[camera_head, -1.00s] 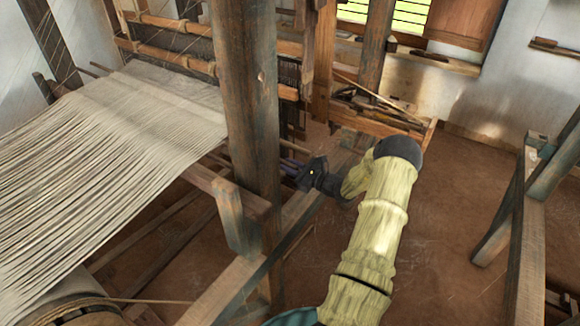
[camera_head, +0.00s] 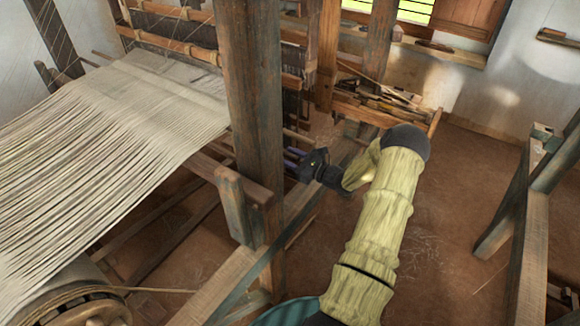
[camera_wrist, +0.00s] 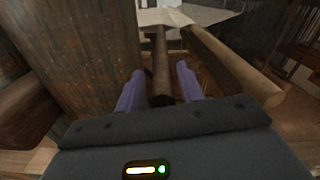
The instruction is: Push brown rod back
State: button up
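My gripper (camera_wrist: 160,72) is open in the wrist view, with its two purple fingers apart. A dark brown rod (camera_wrist: 161,58) runs away from me between the fingers, its near end low between them. Gaps show on both sides of it. In the head view my gripper (camera_head: 291,156) is just right of the thick wooden post, fingers pointing left. The post hides much of what lies beyond it, and I cannot clearly pick out the dark rod there.
A thick wooden post (camera_head: 253,100) stands close to the fingers; it fills the left of the wrist view (camera_wrist: 80,50). A lighter rod (camera_wrist: 235,66) lies right of the fingers. Warp threads (camera_head: 110,150) stretch left. A wooden tray of sticks (camera_head: 385,105) sits behind.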

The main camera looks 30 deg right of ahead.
jog(key=shift+w+d+r, duration=0.15)
jog(key=shift+d, duration=0.1)
jog(key=d+b+v, duration=0.1)
jog(key=b+v, duration=0.4)
jog(key=v, duration=1.3)
jog(key=a+n+g+y+p, duration=0.1)
jog(key=a+n+g+y, duration=0.45)
jog(key=a, duration=0.75)
jog(key=s+a+n+g+h+p, duration=0.2)
jog(key=s+a+n+g+h, duration=0.4)
jog(key=n, duration=0.7)
jog(key=shift+s+a+g, duration=1)
jog(key=shift+a+g, duration=1.35)
jog(key=shift+a, duration=0.15)
